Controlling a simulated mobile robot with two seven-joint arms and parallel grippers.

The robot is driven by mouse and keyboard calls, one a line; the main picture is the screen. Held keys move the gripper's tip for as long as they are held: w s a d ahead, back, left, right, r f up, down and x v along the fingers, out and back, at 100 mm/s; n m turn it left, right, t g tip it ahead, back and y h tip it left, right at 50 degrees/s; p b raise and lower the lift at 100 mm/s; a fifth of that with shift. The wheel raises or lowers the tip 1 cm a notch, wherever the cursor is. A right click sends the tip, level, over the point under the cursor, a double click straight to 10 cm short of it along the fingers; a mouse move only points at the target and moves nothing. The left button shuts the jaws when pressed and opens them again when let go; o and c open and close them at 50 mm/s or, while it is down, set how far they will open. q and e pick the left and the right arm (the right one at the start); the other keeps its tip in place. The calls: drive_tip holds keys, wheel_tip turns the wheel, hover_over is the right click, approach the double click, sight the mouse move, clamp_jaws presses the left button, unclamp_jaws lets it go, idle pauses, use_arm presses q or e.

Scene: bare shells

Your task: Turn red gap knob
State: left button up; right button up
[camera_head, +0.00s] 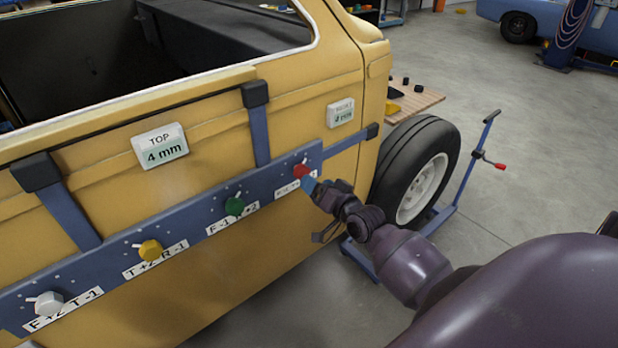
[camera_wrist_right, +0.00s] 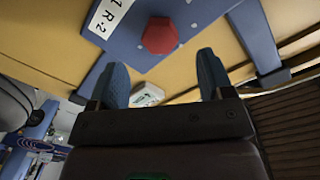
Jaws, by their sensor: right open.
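The red knob (camera_head: 300,171) sits near the right end of a blue bar (camera_head: 195,232) fixed across the side of a yellow car shell. In the right wrist view the red knob (camera_wrist_right: 160,35) shows as a hexagonal shape beyond the fingertips, apart from them. My right gripper (camera_head: 312,188) is at the bar's right end, just below and right of the red knob. Its two blue fingers (camera_wrist_right: 162,75) are spread with nothing between them. A label under the red knob is partly hidden by the gripper. My left gripper is out of view.
Green (camera_head: 235,206), yellow (camera_head: 151,250) and white (camera_head: 48,304) knobs sit further left on the bar. Signs read "TOP 4 mm" (camera_head: 160,146) and "2 mm" (camera_head: 341,113). A wheel (camera_head: 415,172) and a blue stand (camera_head: 468,175) are right of the shell. Open floor lies beyond.

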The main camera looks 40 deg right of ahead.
drive_tip(key=shift+s+d+r, duration=0.1)
drive_tip(key=shift+s, duration=2.4)
drive_tip(key=s+a+f+n+g, duration=0.3)
drive_tip(key=s+a+f+n, duration=0.1)
drive_tip(key=s+f, duration=0.3)
drive_tip(key=s+a+f+n+g, duration=0.2)
drive_tip(key=s+a+f, duration=0.4)
drive_tip(key=s, duration=0.4)
drive_tip(key=shift+s+a+f+n+g+h, duration=0.4)
drive_tip(key=shift+f+n, duration=0.45)
drive_tip(key=shift+n, duration=0.05)
